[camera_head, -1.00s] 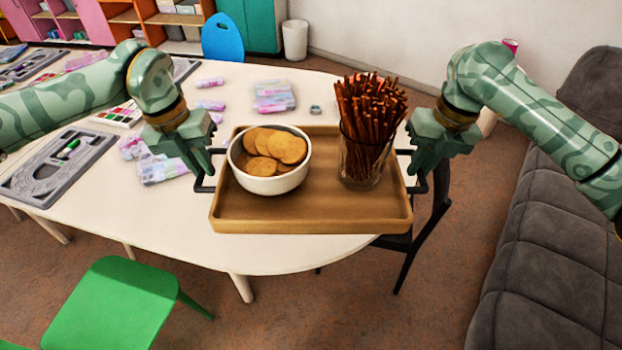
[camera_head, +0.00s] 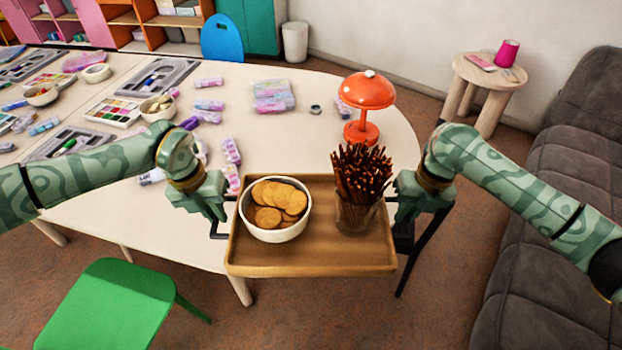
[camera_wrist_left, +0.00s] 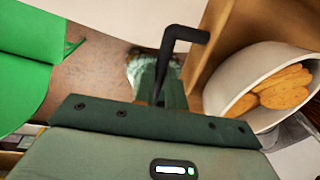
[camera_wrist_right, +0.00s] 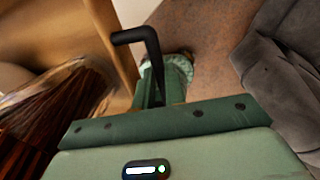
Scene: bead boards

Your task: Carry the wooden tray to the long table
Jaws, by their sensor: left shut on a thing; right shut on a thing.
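The wooden tray (camera_head: 325,252) is held level between my grippers at the near rounded end of the long table (camera_head: 300,140). I cannot tell whether its underside touches the table. A white bowl of round biscuits (camera_head: 275,236) stands on its left half. A glass of dark brown sticks (camera_head: 357,213) stands upright on its right half. My left gripper (camera_head: 216,217) is shut on the tray's black left handle (camera_wrist_left: 180,42). My right gripper (camera_head: 407,213) is shut on the black right handle (camera_wrist_right: 140,36), seen clearly in the right wrist view.
A red lamp (camera_head: 366,95) stands on the table behind the glass. Purple-white packs (camera_head: 272,95), trays and small bowls cover the table's left part. A green chair (camera_head: 112,305) is at the lower left. A grey sofa (camera_head: 540,220) lines the right. Bare tabletop lies right of centre.

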